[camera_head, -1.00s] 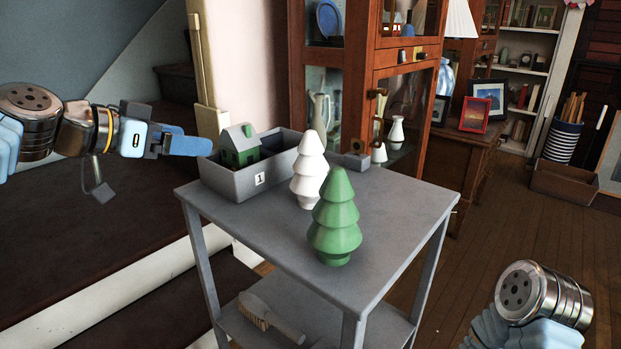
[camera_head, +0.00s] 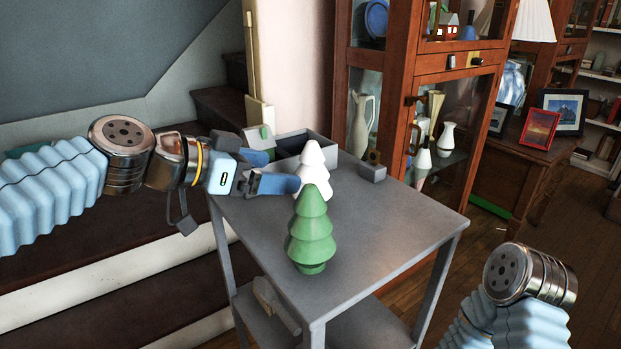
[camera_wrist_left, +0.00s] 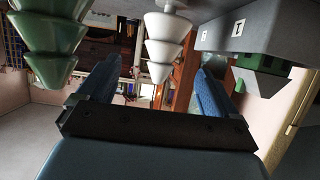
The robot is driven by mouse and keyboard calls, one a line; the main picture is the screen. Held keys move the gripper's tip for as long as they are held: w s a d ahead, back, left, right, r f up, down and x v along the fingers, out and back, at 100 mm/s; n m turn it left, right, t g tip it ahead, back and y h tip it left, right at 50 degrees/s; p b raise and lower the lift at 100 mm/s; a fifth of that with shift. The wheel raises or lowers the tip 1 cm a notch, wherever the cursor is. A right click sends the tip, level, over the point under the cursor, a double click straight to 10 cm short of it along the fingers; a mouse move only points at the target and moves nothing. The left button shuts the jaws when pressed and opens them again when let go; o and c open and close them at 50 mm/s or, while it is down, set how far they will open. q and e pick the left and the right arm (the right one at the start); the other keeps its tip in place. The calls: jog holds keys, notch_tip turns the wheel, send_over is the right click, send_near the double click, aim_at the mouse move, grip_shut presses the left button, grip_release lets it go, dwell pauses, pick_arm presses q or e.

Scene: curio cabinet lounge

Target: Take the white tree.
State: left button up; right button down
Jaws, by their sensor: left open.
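The white tree (camera_head: 317,158) stands upright on the grey table (camera_head: 392,228), behind the green tree (camera_head: 311,237). Its lower left part is hidden by my left gripper and the green tree. My left gripper (camera_head: 284,170) is open and empty, its two blue fingers pointing right towards the white tree. In the left wrist view the picture is upside down; the white tree (camera_wrist_left: 163,48) appears ahead, between the directions of the two fingers (camera_wrist_left: 155,88), and the green tree (camera_wrist_left: 55,42) is to the left. My right gripper is outside the view; only part of that arm shows.
A grey numbered box (camera_wrist_left: 270,32) holds a small green house (camera_wrist_left: 262,80) at the table's back left. A small grey block (camera_head: 371,173) sits at the back edge. A glass cabinet (camera_head: 450,75) stands behind. A brush (camera_head: 277,303) lies on the lower shelf. The table's right side is clear.

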aim_at(301, 169)
pick_arm(q)
jog(key=x, duration=0.4)
jog(key=shift+w+d, duration=0.1)
jog(key=shift+w, duration=0.05)
jog(key=shift+w+p+x, duration=0.25)
jog(key=shift+p+x, duration=0.35)
jog(key=shift+x, duration=2.15)
jog(key=shift+r, duration=0.2)
jog(key=c, duration=1.2)
jog(key=shift+r, duration=0.1)
notch_tip(301, 169, up, 10)
jog(key=p, duration=0.3)
jog(key=o, duration=0.6)
grip_shut()
